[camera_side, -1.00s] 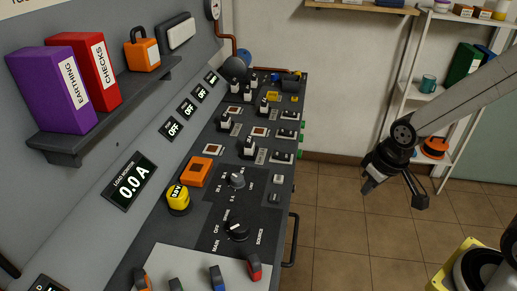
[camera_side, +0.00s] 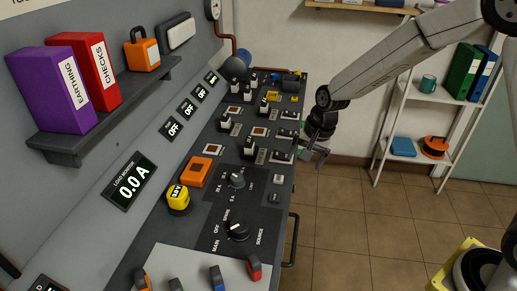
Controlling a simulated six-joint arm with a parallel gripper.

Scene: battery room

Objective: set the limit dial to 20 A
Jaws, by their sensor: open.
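The limit dial appears to be the grey knob (camera_side: 237,180) on the dark panel, with small ampere marks around it. The marks are too small to read surely, so I cannot tell its exact setting. My gripper (camera_side: 312,160) is open and empty, to the right of and above the dial, near the console's right edge. It points down and is clear of the dial. The load monitor (camera_side: 129,182) on the sloped panel reads 0.0 A.
A larger black main/source knob (camera_side: 236,231) sits below the dial. A handle (camera_side: 292,240) sticks out from the console's right edge.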

